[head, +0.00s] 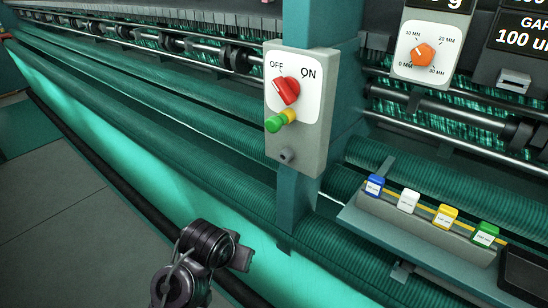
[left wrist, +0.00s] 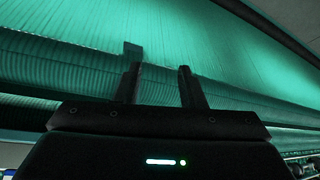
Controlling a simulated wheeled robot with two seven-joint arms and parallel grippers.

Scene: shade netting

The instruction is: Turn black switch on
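I see no switch that is clearly black. A red rotary switch (head: 286,91) with OFF and ON labels sits on a grey box (head: 275,150) on the green post in the head view. Its upper end leans toward OFF. A green and yellow piece (head: 280,121) sticks out just below it. My left gripper (head: 240,258) is low in the head view, below and left of the box and apart from it. In the left wrist view its two fingers (left wrist: 160,88) are apart with nothing between them. My right gripper is not in view.
An orange dial (head: 423,54) sits on another panel at the upper right. A tray (head: 415,232) with several coloured blocks juts out at the lower right. Green rollers and netting (head: 150,175) run behind my gripper. Grey floor (head: 60,220) is clear at left.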

